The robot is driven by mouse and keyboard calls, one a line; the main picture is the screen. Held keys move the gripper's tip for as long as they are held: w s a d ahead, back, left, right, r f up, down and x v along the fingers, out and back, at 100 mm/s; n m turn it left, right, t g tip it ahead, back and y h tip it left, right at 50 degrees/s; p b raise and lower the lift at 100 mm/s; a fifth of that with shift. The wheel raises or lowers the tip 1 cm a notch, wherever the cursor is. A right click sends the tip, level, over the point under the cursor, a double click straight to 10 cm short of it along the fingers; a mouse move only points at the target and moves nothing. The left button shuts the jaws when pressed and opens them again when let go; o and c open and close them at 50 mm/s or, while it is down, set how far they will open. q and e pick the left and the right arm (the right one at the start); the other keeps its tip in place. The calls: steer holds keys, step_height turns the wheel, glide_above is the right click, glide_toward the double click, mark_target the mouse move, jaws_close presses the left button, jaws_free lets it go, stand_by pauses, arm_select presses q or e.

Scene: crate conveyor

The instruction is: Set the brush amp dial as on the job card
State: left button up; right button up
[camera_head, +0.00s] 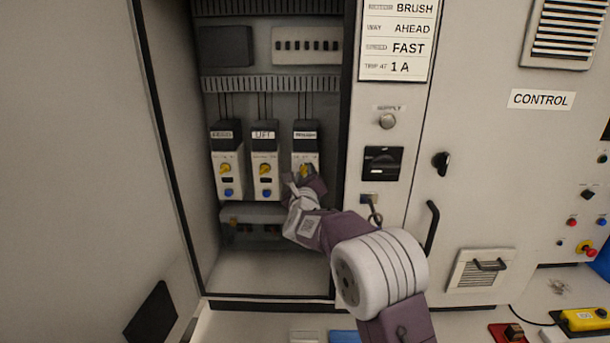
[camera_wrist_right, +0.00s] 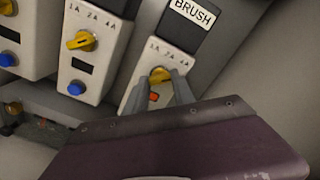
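The job card (camera_head: 397,40) reads motor BRUSH, way AHEAD, speed FAST, trip at 1 A. The brush unit (camera_head: 305,148) is the rightmost of three dial units in the open cabinet. In the right wrist view its BRUSH label (camera_wrist_right: 194,13) and a 1A, 2A, 4A scale show above its yellow dial (camera_wrist_right: 160,75). My right gripper (camera_wrist_right: 161,82) is at this dial, its fingers apart on either side of it. Whether they touch it, I cannot tell. The fingers partly hide the dial, so its setting is unclear. My left gripper is not in view.
The LIFT unit (camera_head: 264,150) stands just left, with its own yellow dial (camera_wrist_right: 81,41) and blue button. Another unit (camera_head: 226,150) is further left. A red-orange button (camera_wrist_right: 153,96) shows between my fingers. The cabinet's side wall (camera_wrist_right: 260,75) is close on the right.

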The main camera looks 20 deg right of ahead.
jaws_close()
